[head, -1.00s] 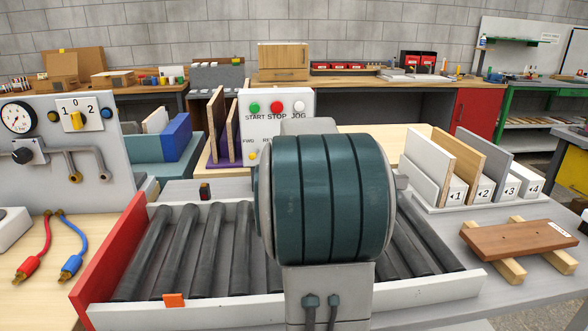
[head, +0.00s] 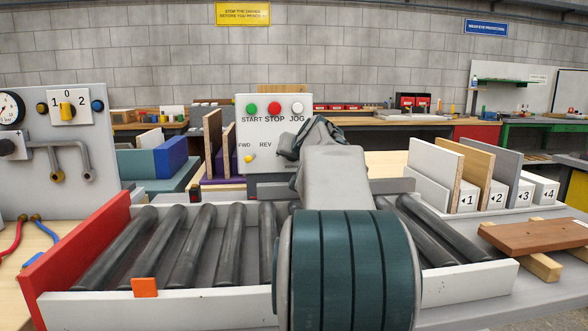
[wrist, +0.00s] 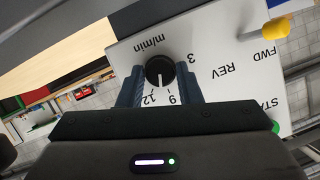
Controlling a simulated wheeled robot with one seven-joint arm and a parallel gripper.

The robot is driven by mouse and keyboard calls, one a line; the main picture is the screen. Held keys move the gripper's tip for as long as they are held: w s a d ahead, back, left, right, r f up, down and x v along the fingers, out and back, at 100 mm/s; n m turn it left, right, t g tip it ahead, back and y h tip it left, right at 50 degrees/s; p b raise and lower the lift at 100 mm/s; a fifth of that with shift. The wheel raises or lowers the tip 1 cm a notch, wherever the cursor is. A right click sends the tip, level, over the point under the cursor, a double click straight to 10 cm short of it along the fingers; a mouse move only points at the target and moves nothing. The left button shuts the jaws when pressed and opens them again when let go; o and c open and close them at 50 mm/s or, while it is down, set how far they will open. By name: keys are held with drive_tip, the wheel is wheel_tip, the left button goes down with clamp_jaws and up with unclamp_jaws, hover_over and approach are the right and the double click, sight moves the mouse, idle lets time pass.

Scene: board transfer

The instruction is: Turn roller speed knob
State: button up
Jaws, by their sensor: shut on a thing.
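The roller speed knob (wrist: 160,70) is round and black with a white pointer line. In the wrist view the pointer faces down the picture, between the 9 and 12 marks. The white control panel (wrist: 222,62) around it looks upside down there. My gripper (wrist: 160,84) has a blue-grey finger on each side of the knob and is shut on it. In the head view the control panel (head: 258,105) stands behind the rollers, with green, red and white buttons. My arm hides the knob and fingertips in that view.
A roller conveyor (head: 90,308) with a red end board (head: 75,245) lies below my arm. A yellow-tipped FWD/REV lever (wrist: 277,27) sticks out of the panel near my gripper. Numbered slots with boards (head: 468,200) stand right, beside a brown board (head: 535,236) on wooden blocks.

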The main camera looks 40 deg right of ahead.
drive_tip(key=shift+d+f+m+t+y+b, duration=0.1)
drive_tip(key=shift+m+t+y+b, duration=0.45)
drive_tip(key=shift+m+b, duration=0.85)
drive_tip(key=o, duration=1)
drive_tip(key=shift+c, duration=0.2)
drive_tip(key=p+v, duration=0.1)
drive_tip(key=v, duration=1.2)
drive_tip(key=shift+s, duration=0.35)
drive_tip(key=shift+p, duration=0.3)
